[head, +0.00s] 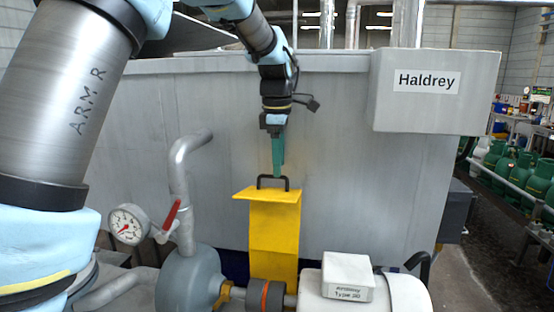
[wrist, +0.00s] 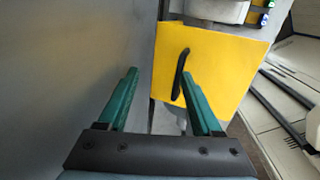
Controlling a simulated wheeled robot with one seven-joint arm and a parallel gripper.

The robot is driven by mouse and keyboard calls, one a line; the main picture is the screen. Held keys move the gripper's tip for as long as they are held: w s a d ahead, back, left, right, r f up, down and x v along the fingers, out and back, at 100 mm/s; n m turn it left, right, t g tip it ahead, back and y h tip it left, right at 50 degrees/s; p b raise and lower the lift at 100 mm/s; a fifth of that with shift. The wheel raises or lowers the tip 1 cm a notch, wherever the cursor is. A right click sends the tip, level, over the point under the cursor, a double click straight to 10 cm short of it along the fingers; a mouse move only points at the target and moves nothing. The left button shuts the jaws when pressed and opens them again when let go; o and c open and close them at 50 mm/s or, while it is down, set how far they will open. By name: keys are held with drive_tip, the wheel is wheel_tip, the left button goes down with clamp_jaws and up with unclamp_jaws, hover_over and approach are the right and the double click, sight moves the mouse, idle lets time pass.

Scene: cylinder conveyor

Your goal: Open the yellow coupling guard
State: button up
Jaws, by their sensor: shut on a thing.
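The yellow coupling guard (head: 273,235) stands raised behind the pump coupling (head: 265,295), its front panel facing me and a bent flap at its top. The orange and black coupling shows uncovered below it. A black handle (head: 272,178) rises from the guard's top. My gripper (head: 278,172) points down with its green fingers at the right part of this handle, shut on it. In the wrist view the yellow guard (wrist: 230,65) and black handle (wrist: 181,72) lie ahead of the fingers, the handle close to the right finger; the exact contact is hard to see.
A grey tank wall (head: 330,150) stands close behind. A pipe (head: 182,190) with red lever and gauge (head: 127,225) rises at left. A motor (head: 395,292) with a white box (head: 348,277) sits at right. The "Haldrey" cabinet (head: 435,90) juts out at upper right.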

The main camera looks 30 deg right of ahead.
sight(277, 189)
drive_tip(key=shift+y, duration=0.3)
drive_tip(key=f, duration=0.4)
drive_tip(key=shift+s+a+f, duration=0.1)
drive_tip(key=shift+s+a, duration=0.15)
drive_tip(key=shift+a, duration=0.1)
wheel_tip(277, 189, up, 15)
drive_tip(key=b, duration=0.3)
drive_tip(key=shift+s, duration=0.1)
